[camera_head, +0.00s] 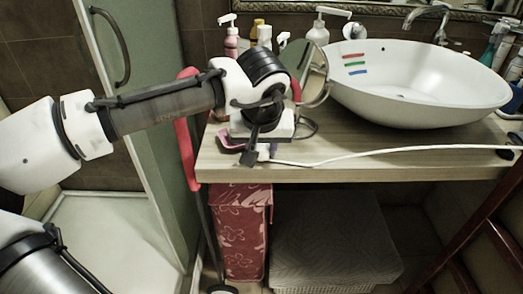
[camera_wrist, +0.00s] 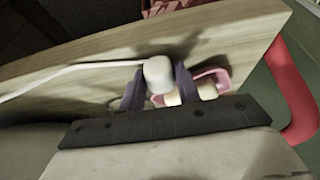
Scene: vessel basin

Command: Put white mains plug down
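The white mains plug (camera_wrist: 158,74) sits between the two dark purple fingers of my gripper (camera_wrist: 159,88) in the wrist view, with a finger against each side. My gripper (camera_head: 262,153) is low over the left front part of the wooden counter (camera_head: 340,168), pointing down. In the head view, the plug is small and mostly hidden by the gripper. Its white cable (camera_head: 390,152) runs right across the counter. I cannot tell whether the plug touches the counter.
A pink item (camera_head: 232,141) lies close beside my gripper. A round mirror (camera_head: 312,75) stands just behind it. The white basin (camera_head: 420,85) fills the counter's right side, and bottles (camera_head: 318,35) stand at the back. The front strip is mostly clear except for the cable.

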